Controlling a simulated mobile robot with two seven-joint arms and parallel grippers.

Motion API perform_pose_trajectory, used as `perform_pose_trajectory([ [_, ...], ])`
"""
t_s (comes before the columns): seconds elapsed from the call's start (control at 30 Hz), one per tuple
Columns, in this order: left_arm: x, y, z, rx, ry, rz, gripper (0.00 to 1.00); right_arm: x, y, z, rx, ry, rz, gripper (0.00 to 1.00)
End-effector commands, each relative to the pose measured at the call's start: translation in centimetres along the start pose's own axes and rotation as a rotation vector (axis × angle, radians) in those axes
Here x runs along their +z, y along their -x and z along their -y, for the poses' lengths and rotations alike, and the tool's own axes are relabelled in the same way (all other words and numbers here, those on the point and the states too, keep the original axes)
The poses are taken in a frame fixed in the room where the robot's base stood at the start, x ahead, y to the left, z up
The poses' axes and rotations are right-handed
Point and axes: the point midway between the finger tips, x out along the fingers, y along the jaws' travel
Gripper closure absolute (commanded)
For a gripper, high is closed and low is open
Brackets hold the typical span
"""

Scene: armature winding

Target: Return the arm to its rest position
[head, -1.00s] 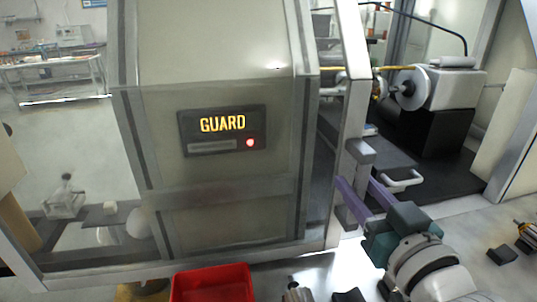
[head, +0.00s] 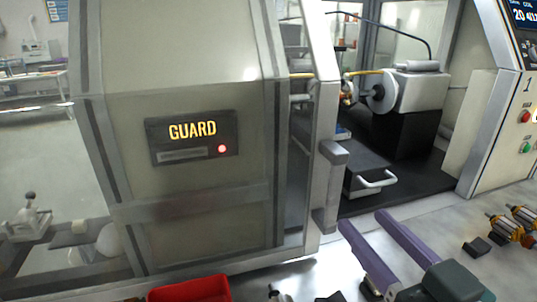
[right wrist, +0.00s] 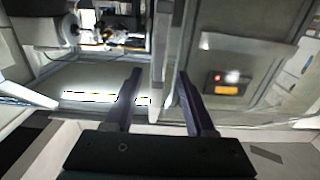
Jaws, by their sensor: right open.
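My right gripper (head: 364,220) is open and empty, with its two purple fingers pointing up and left over the bench in front of the machine. It also shows in the right wrist view (right wrist: 160,75), with nothing between the fingers. The guard door (head: 195,205) of the winding machine stands to its left, with a lit GUARD sign (head: 192,130) and a red light. The grey handle (head: 331,185) on the door's right edge is just beyond the fingertips, seemingly apart from them. My left gripper is not in view.
Right of the guard, the machine's inside is exposed, with a spindle disc (head: 381,92) and a white tray handle (head: 373,184). A red bin (head: 190,290) stands at the front. Several armatures (head: 503,228) lie at the right, near the control panel (head: 525,120).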

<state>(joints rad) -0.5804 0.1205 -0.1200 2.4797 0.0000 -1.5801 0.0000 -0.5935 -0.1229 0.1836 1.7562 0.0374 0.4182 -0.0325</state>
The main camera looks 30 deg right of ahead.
Motion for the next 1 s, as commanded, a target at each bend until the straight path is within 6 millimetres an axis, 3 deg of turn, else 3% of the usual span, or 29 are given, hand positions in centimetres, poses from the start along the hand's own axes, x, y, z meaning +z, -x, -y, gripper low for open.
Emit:
perform_pose_trajectory([
  [0.67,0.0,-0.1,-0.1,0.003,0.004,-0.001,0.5,0.1,0.5,0.2,-0.006,0.0,0.013,0.45],
  [0.87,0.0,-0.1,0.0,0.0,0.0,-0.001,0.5,1.6,-0.6,2.3,-0.086,0.011,0.214,0.45],
  [1.0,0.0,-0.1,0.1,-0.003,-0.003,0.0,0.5,3.4,0.1,4.7,-0.175,0.05,0.473,0.45],
])
